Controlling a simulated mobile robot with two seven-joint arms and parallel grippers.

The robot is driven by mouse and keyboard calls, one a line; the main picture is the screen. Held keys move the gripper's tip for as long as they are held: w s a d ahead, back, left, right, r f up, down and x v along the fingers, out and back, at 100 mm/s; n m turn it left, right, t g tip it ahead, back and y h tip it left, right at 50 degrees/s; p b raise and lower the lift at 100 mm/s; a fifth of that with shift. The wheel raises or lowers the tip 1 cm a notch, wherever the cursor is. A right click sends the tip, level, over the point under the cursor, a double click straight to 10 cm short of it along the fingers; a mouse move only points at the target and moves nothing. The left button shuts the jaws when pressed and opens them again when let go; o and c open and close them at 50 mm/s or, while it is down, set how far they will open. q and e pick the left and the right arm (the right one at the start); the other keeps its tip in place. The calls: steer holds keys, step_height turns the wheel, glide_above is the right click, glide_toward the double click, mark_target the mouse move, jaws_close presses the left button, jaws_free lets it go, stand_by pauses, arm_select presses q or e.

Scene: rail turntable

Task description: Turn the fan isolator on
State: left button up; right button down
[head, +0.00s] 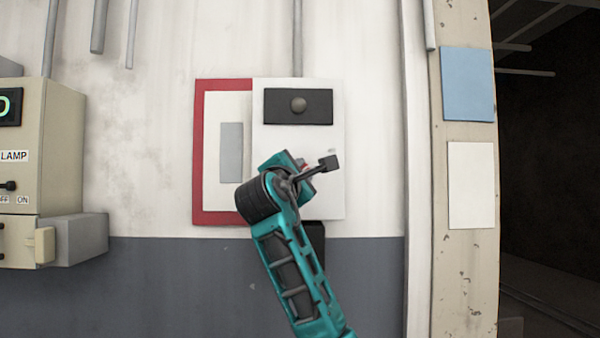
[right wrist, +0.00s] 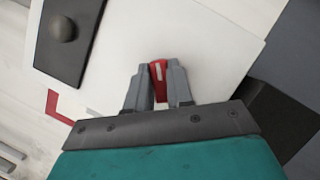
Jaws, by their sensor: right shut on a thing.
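The white isolator panel (head: 331,205) is on the wall in the middle of the head view; it also fills much of the right wrist view (right wrist: 215,45). A red handle with a pale stripe (right wrist: 158,82) stands out from its face. My right gripper (right wrist: 157,88) is shut on this handle, one grey finger on each side. In the head view my right gripper (head: 308,170) and wrist cover most of the handle. Any ON or OFF marks by the handle are hidden or unreadable. My left gripper is not in view.
A black plate with a round grey knob (head: 298,104) sits above the handle. A red-framed board (head: 198,150) is left of the panel. A beige lamp box (head: 60,150) with a small lever is at the far left. A dark opening (head: 550,160) is at the right.

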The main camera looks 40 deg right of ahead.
steer(key=m+g, duration=0.1)
steer(key=m, duration=0.2)
steer(key=m+g+y, duration=0.1)
steer(key=m, duration=0.3)
steer(key=shift+f+y, duration=0.15)
steer(key=shift+y, duration=0.15)
steer(key=shift+m, duration=0.4)
steer(key=c, duration=1)
jaws_free()
steer(key=b+v, duration=0.2)
steer(key=v, duration=1.1)
steer(key=shift+w, duration=0.1)
